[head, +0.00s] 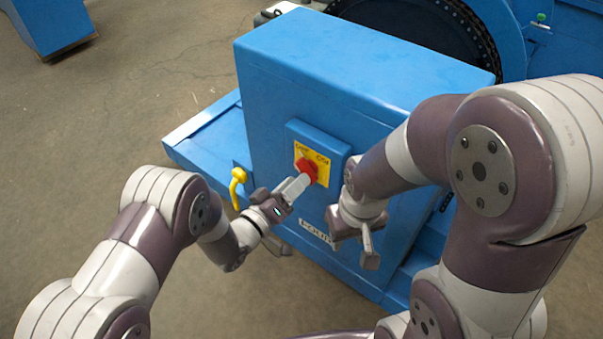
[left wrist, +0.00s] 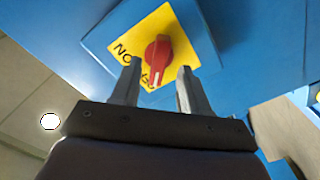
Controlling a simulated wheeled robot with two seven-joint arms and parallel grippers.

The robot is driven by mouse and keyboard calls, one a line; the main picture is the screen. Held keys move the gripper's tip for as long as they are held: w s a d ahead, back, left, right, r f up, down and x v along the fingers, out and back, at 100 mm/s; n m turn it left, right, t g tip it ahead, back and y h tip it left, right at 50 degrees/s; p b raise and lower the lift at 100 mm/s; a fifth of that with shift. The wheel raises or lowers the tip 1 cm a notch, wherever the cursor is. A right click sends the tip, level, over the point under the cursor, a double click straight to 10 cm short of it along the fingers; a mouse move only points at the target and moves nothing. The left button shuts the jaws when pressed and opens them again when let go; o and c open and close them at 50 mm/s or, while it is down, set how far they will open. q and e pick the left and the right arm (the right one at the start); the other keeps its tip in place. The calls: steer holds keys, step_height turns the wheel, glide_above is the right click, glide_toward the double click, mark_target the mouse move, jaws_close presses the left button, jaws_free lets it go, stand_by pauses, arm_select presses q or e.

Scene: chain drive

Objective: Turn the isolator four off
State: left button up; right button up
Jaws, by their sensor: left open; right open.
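The isolator is a red rotary knob (head: 307,167) on a yellow plate (head: 322,172), set in a blue box on the front of a blue cabinet. A label reading "FOUR" (head: 317,234) is below it. In the left wrist view the red knob (left wrist: 158,58) shows a pale mark at its lower end, near lettering that looks like "ON". My left gripper (head: 301,182) is at the knob; its open fingers (left wrist: 157,88) appear on either side of the knob's lower end, with no clear contact. My right gripper (head: 352,245) is open and empty, right of the label.
The blue cabinet (head: 350,60) stands on a blue base (head: 205,135). A yellow hook-shaped handle (head: 237,187) sticks out left of the isolator, close to my left gripper. A large dark chain wheel (head: 440,25) is behind the cabinet. Open floor lies to the left.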

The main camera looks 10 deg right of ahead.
arm_select(q)
steer(key=p+v, duration=0.1)
steer(key=v, duration=0.8)
steer(key=shift+p, duration=0.35)
steer(key=shift+s, duration=0.1)
